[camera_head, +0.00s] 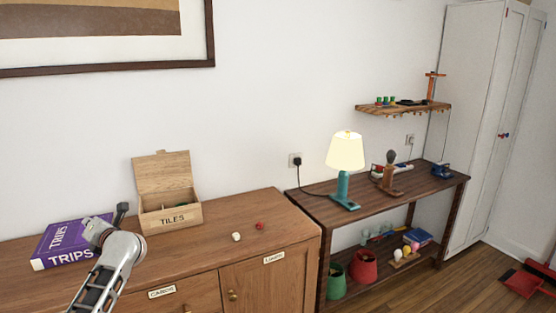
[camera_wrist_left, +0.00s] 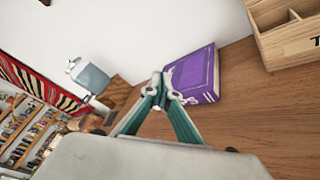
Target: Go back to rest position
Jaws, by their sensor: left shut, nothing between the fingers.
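My left gripper (camera_head: 122,212) is above the front left of the wooden cabinet, in front of a purple book (camera_head: 58,240). In the left wrist view its two fingers (camera_wrist_left: 162,76) meet at the tips, with nothing between them. The purple book also shows beyond the fingers in the left wrist view (camera_wrist_left: 195,78). Whether the gripper touches the book cannot be told. My right gripper is not in view.
An open wooden TILES box (camera_head: 172,214) stands right of the gripper on the cabinet (camera_head: 205,252). A white ball (camera_head: 236,237) and a red ball (camera_head: 260,226) lie farther right. A lit lamp (camera_head: 345,155) stands on a side table.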

